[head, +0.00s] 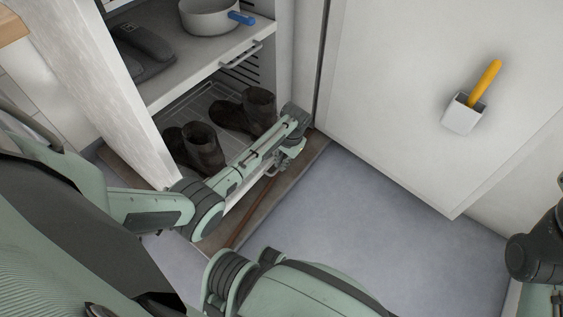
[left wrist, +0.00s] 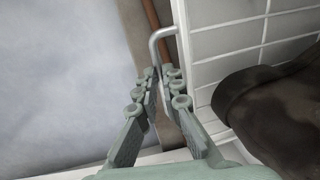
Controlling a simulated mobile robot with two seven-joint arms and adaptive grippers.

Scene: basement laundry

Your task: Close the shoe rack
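The shoe rack (head: 205,98) is a pull-out wire tray low in the open cabinet, standing out from it. A bent grey metal handle (left wrist: 154,42) is at the rack's edge. My left gripper (left wrist: 161,73) has its fingers closed in on either side of the handle. In the head view my left gripper (head: 291,157) hangs at the rack's front corner. My right arm shows only at the lower right edge; its fingers are not clear.
Above the rack is a shelf (head: 200,65) with a white pot (head: 208,17) and dark shoes (head: 143,52). An open white door (head: 95,85) stands left. A white panel (head: 400,90) holding a yellow-handled tool (head: 486,80) is right. The grey floor (head: 390,225) in front is clear.

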